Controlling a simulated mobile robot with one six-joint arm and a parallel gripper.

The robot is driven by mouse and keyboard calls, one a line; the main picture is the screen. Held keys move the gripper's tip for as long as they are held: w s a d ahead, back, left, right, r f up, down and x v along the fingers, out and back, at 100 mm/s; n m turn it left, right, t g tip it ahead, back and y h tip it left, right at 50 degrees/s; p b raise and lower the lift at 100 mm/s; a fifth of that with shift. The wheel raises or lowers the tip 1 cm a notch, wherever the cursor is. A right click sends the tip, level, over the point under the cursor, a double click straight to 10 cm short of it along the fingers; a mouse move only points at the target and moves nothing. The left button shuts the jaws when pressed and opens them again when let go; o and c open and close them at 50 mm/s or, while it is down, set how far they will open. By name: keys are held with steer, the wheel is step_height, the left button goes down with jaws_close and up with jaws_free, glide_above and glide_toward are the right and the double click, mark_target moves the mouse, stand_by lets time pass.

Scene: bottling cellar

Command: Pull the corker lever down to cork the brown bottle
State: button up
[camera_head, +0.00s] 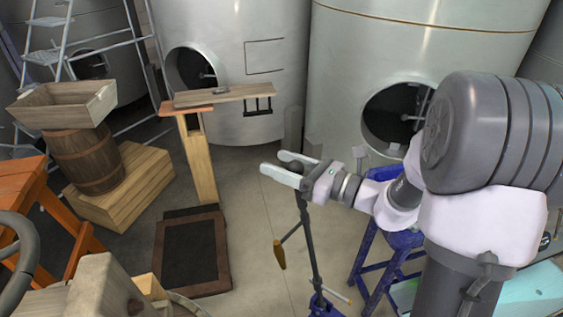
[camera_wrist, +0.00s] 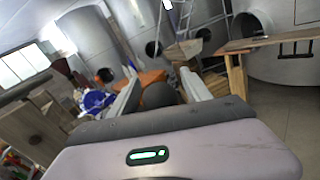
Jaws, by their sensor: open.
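My gripper (camera_head: 274,162) is open in the middle of the head view, pointing left. A dark rounded knob (camera_head: 292,167) sits between its fingers; it also shows between them in the wrist view (camera_wrist: 158,95). It looks like the end of the corker lever. A thin dark upright (camera_head: 310,240) runs from below my gripper down to a blue foot (camera_head: 322,306). A brown-orange piece (camera_head: 279,254) hangs from a side rod on it. I cannot tell whether the fingers touch the knob. I cannot make out the brown bottle in either view.
A blue stool (camera_head: 372,262) stands right of the upright. A wooden post with a plank top (camera_head: 222,95) stands behind left, near a dark framed mat (camera_head: 190,252). A barrel (camera_head: 87,160) and orange trestle (camera_head: 38,190) are at left. Steel tanks (camera_head: 350,75) line the back.

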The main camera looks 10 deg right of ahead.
steer(key=shift+d, duration=0.1)
jaws_close()
stand_by(1.3)
